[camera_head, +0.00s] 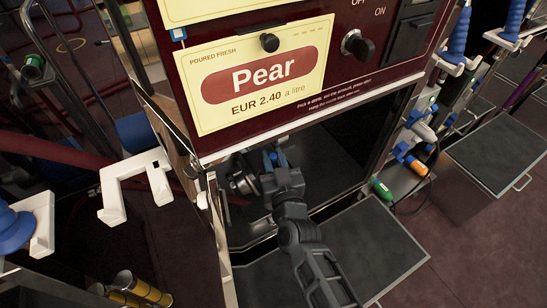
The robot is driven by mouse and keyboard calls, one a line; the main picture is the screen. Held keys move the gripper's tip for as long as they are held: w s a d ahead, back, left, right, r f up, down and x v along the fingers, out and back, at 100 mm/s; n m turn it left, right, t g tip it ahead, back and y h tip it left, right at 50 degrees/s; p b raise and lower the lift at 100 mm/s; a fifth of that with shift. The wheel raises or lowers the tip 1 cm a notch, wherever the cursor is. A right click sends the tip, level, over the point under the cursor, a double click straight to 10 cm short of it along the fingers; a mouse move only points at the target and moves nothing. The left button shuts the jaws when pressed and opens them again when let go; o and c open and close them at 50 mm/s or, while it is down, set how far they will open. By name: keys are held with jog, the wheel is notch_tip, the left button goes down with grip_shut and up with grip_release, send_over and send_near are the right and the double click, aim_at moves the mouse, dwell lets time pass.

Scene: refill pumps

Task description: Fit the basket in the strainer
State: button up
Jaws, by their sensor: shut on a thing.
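My gripper (264,182) reaches into the dark open cabinet (335,140) below the Pear sign, with my arm coming from the lower right. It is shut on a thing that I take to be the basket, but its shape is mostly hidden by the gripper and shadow. A round grey metal part (241,181) shows just left of the gripper. I cannot tell whether it is the strainer or the basket. A small blue part (273,157) shows at the top of the gripper. Whether basket and strainer touch cannot be seen.
The Pear panel (262,75) overhangs the opening. The cabinet's left post (218,225) stands close to my gripper. White brackets (134,185) stick out at left. At right are orange and green handled parts (410,157) and a dark flap (495,155). A dark platform (370,245) lies below.

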jog(key=shift+f+b, duration=3.4)
jog(key=shift+f, duration=0.6)
jog(key=o, duration=0.9)
jog(key=p+v, duration=0.2)
jog(key=v, duration=0.5)
jog(key=shift+s+d, duration=0.1)
jog(key=shift+s, duration=0.3)
